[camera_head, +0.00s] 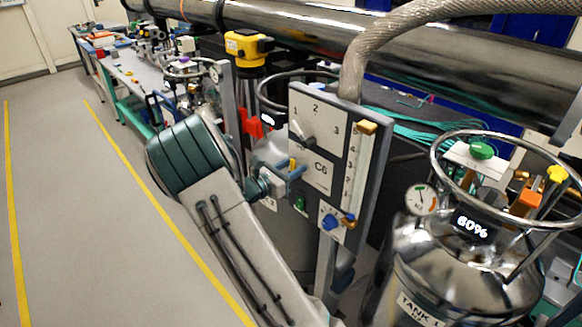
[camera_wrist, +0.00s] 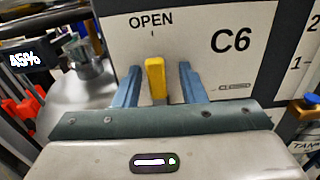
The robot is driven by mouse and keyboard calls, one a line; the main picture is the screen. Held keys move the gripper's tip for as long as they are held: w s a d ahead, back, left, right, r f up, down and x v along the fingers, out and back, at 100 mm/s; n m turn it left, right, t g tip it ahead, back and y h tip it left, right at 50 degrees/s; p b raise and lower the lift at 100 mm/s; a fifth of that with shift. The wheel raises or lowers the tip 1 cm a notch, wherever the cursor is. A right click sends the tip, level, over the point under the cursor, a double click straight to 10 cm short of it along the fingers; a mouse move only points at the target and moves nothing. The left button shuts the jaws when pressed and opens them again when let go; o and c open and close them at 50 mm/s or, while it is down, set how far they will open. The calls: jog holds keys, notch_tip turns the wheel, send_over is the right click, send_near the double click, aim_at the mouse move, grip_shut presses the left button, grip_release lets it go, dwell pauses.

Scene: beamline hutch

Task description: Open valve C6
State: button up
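The panel (camera_head: 318,174) also shows in the head view. The yellow valve handle (camera_wrist: 156,82) looks upright, below the OPEN tick. It shows small in the head view (camera_head: 292,164). My gripper (camera_wrist: 158,80) has its blue fingers on either side of the handle, with a visible gap on each side.
A selector numbered 1 to 3 (camera_head: 304,132) sits above C6, with a blue knob (camera_head: 330,219) below. A steel tank (camera_head: 445,255) with a ring and 60% display stands right. Another tank (camera_wrist: 75,90) reading 45% is left in the wrist view. Floor at left is clear.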

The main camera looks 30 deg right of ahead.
jog(key=shift+r, duration=0.1)
jog(key=b+v, duration=0.3)
jog(key=v, duration=1.1)
jog(key=shift+d, duration=0.1)
jog(key=s+d+m+g+y, duration=0.3)
jog(key=s+m+g+y, duration=0.45)
jog(key=s, duration=0.75)
jog(key=s+a+r+m+t+y, duration=0.4)
jog(key=s+a+m+t+y, duration=0.2)
jog(key=s+a+m+y, duration=0.3)
jog(key=shift+s+r+m+y, duration=0.25)
jog(key=shift+s+m+y, duration=0.3)
jog(key=shift+m, duration=1.6)
